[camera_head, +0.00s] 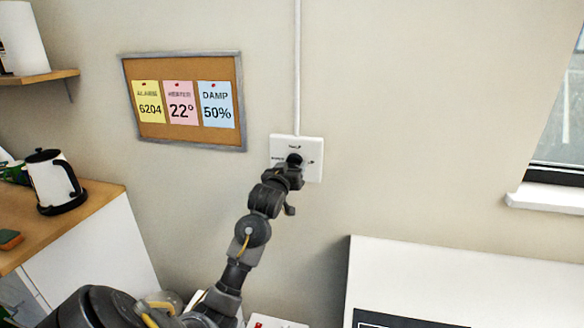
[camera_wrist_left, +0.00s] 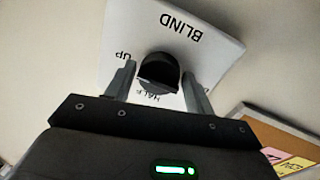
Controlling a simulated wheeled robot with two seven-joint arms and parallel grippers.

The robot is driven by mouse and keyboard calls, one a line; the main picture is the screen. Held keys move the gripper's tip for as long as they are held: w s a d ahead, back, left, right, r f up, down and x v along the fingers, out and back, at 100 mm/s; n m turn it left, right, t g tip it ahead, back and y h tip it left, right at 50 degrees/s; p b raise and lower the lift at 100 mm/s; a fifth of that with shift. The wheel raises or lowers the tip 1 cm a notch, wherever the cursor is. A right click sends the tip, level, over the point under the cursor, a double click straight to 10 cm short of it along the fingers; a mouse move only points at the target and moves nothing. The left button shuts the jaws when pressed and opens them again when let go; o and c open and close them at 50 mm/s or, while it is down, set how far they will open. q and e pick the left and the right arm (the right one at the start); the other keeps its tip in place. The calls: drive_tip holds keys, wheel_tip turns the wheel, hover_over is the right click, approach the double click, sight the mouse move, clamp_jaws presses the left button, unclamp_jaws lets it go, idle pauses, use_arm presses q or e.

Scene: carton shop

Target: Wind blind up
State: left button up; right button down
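The white blind control plate (camera_head: 313,148) is on the wall below a vertical white conduit. The plate (camera_wrist_left: 220,50) shows BLIND, UP and HALF upside down in the left wrist view; a label at right is partly hidden. A round black knob (camera_wrist_left: 160,70) stands out from its middle; the knob also shows in the head view (camera_head: 294,158). My left gripper (camera_head: 291,170) is at the plate. In the left wrist view my left gripper (camera_wrist_left: 158,78) is open, its fingers on either side of the knob with gaps showing. My right gripper is out of view.
A corkboard (camera_head: 185,141) with three notes hangs left of the plate. A window (camera_head: 563,125) with a white sill (camera_head: 545,197) is at far right. A kettle (camera_head: 52,180) stands on the left counter (camera_head: 98,197). A white surface (camera_head: 450,275) is at lower right.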

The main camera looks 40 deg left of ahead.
use_arm(q)
drive_tip(key=shift+o, duration=1.3)
drive_tip(key=shift+a, duration=0.1)
drive_tip(key=shift+s, duration=0.15)
drive_tip(key=b+v, duration=0.2)
drive_tip(key=v, duration=0.8)
drive_tip(key=shift+s, duration=0.3)
